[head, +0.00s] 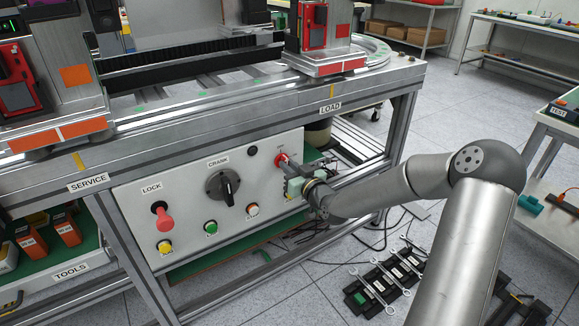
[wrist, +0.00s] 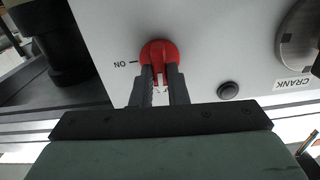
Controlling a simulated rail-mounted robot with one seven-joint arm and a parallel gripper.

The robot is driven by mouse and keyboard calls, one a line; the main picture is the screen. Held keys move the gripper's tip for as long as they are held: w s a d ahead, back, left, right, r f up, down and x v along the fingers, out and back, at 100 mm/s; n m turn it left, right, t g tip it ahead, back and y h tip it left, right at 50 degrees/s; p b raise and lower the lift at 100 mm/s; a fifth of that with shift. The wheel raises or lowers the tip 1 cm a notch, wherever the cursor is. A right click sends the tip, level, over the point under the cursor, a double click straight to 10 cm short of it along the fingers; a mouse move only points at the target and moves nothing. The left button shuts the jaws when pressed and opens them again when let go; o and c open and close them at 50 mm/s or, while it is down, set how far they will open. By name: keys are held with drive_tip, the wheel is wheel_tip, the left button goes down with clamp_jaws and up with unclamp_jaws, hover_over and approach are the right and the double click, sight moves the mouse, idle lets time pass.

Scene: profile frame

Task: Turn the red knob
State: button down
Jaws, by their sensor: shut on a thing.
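The red knob (head: 281,160) is on the right end of the white control panel (head: 140,201) in the head view. My gripper (head: 291,168) is at the knob in the head view. In the wrist view my gripper's two dark fingers (wrist: 158,78) are shut on the knob's grip, one on each side. The grip lies roughly in line with the fingers. Part of the knob is hidden by the fingers.
The black CRANK dial (head: 223,187) and a small black button (head: 252,150) are left of the knob. The frame post (head: 398,130) stands right of the panel. Wrenches (head: 375,285) lie on the floor.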

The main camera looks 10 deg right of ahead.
drive_tip(key=shift+d+f+m+p, duration=0.15)
drive_tip(key=shift+m+p, duration=1.2)
drive_tip(key=shift+m, duration=2.95)
drive_tip(key=shift+d+f+m+p, duration=0.15)
drive_tip(key=shift+m+p, duration=1.2)
drive_tip(key=shift+m, duration=2.95)
drive_tip(key=shift+a, duration=0.1)
drive_tip(key=c, duration=1.4)
unclamp_jaws()
drive_tip(key=shift+c, duration=0.2)
drive_tip(key=p+v, duration=0.1)
drive_tip(key=v, duration=1.6)
drive_tip(key=shift+s+p, duration=0.15)
drive_tip(key=shift+p, duration=0.2)
